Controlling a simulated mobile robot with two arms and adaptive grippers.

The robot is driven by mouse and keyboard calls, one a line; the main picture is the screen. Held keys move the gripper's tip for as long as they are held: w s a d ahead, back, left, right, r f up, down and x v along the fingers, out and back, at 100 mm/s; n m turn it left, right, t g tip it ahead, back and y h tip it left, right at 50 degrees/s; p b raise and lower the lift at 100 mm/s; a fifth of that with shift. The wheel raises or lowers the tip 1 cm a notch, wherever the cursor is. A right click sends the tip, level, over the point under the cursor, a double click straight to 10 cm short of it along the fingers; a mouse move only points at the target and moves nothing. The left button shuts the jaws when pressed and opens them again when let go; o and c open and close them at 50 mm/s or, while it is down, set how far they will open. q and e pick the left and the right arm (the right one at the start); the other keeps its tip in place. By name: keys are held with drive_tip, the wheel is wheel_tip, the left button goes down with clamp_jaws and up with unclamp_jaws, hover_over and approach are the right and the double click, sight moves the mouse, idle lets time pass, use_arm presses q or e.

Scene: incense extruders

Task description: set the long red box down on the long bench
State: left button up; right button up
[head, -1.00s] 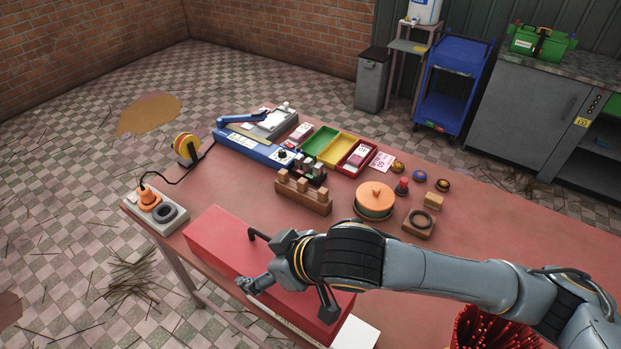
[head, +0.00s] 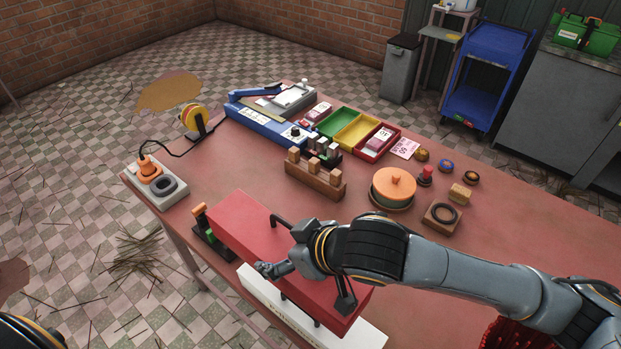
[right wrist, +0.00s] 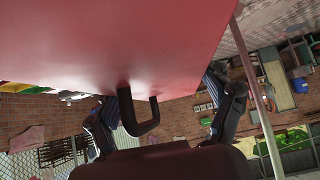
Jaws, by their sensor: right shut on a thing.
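The long red box (head: 245,222) is held over the near-left part of the red-topped bench (head: 560,250). In the right wrist view the box's red face (right wrist: 120,45) fills the top, with a black handle (right wrist: 140,122) between the two fingers (right wrist: 166,112). A gap under the box cannot be judged clearly. My left gripper is out of view; only a dark piece of my own body shows at the bottom left.
A long white box (head: 262,298) and a dark rack with orange and green items (head: 207,238) lie beside and below the red box. The bench's right side looks clear.

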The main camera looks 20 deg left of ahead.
drive_tip(key=shift+w+f, duration=0.1)
drive_tip(key=shift+f, duration=0.3)
drive_tip(key=w+d+f+p, duration=0.1)
drive_tip(key=w+f, duration=0.3)
drive_tip(key=w+d+f+p, duration=0.1)
drive_tip(key=w+f, duration=0.3)
drive_tip(key=w, duration=0.1)
drive_tip(key=w+d+f+p, duration=0.1)
drive_tip(key=w+f, duration=0.3)
drive_tip(key=shift+w+d+f+p, duration=0.15)
drive_tip(key=shift+f+p, duration=0.05)
drive_tip(key=shift+p, duration=0.15)
drive_tip(key=shift+f, duration=0.25)
drive_tip(key=shift+f, duration=0.15)
drive_tip(key=o, duration=1.5)
drive_tip(key=shift+d, duration=0.1)
